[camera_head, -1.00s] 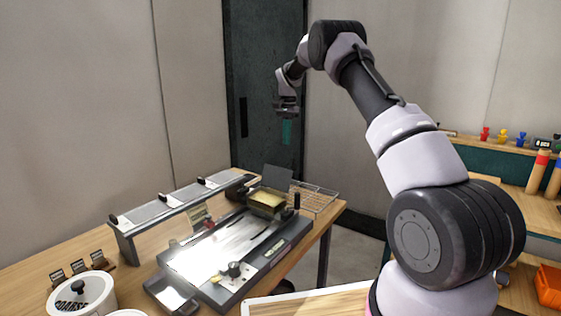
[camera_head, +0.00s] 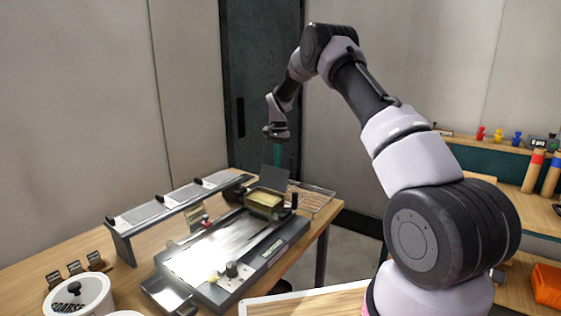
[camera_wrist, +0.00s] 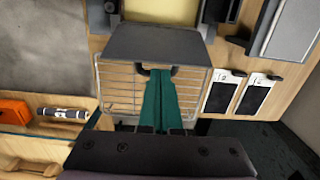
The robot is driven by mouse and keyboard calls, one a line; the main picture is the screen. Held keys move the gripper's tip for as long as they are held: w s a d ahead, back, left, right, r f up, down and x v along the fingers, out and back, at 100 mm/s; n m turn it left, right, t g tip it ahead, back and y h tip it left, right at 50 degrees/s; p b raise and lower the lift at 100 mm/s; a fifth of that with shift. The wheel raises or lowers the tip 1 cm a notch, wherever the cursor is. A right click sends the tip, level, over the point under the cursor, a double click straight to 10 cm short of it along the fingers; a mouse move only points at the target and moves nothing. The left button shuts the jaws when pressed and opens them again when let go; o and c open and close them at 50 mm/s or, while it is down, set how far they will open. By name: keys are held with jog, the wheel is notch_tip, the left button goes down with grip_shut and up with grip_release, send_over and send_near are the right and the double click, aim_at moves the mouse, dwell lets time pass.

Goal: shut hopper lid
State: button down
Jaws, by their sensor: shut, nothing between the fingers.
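The hopper (camera_head: 263,203) is a small box with yellow material inside, at the back of the grey machine. Its dark grey lid (camera_head: 274,178) stands raised at the hopper's far edge, so the hopper is open. In the wrist view the lid (camera_wrist: 155,42) lies ahead of my fingertips, with a dark handle (camera_wrist: 141,70) at its near edge. My gripper (camera_head: 277,158) has teal fingers, shut and empty, pointing down just above the lid. In the wrist view my gripper (camera_wrist: 160,72) overlaps the handle; I cannot tell if they touch.
A wire rack (camera_head: 312,198) stands right of the hopper, near the table's end. A long raised shelf (camera_head: 175,202) runs along the machine's left. A white pot (camera_head: 80,295) stands at the front left. The air around my gripper is clear.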

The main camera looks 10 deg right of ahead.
jog(key=shift+a, duration=0.1)
dwell(0.3)
jog(key=shift+s+a+r+t+h, duration=0.15)
jog(key=shift+s+a+t+h, duration=0.05)
jog(key=shift+s+t+h, duration=0.1)
